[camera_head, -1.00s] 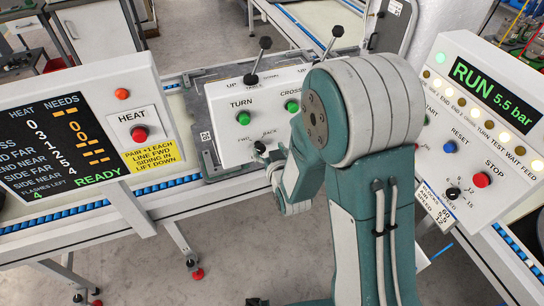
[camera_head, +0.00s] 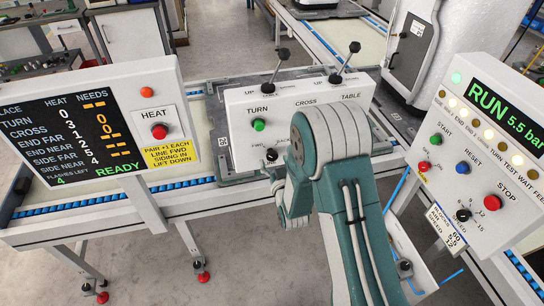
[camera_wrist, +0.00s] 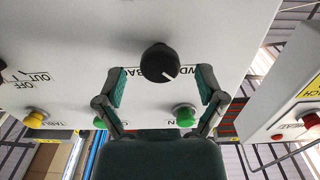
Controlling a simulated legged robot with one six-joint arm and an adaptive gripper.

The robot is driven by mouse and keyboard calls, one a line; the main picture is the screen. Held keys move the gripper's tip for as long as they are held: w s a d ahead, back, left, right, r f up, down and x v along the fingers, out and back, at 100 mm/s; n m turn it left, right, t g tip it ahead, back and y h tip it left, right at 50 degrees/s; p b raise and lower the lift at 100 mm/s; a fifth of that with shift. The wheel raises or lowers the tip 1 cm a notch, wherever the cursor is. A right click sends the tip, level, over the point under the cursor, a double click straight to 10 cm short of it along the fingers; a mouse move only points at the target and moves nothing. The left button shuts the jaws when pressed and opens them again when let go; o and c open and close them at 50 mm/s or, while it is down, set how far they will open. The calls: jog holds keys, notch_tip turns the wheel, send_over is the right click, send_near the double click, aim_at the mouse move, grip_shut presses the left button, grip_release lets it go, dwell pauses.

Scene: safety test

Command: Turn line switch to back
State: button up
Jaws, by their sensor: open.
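The line switch is a black rotary knob (camera_head: 271,155) low on the white middle panel (camera_head: 240,110), with FWD and BACK lettering by it. In the wrist view, which shows the panel upside down, the knob (camera_wrist: 158,60) sits ahead of my gripper. Its white pointer mark slants to the lower right, on the FWD side. My gripper (camera_wrist: 161,84) is open, with one green-padded finger on each side below the knob. I cannot tell whether a finger touches the panel. In the head view my arm hides part of the panel's lower right.
A green TURN button (camera_head: 258,125) is on the same panel, and two black-knobbed levers (camera_head: 282,54) rise from its top. The HEAT display board (camera_head: 75,140) stands left. The RUN panel (camera_head: 480,150) stands right, with START, RESET and STOP buttons. A conveyor with blue edging runs behind.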

jog(key=shift+x, duration=0.9)
jog(key=shift+w+a, duration=0.15)
jog(key=shift+w, duration=0.1)
jog(key=shift+c, duration=0.3)
jog(key=c, duration=1.1)
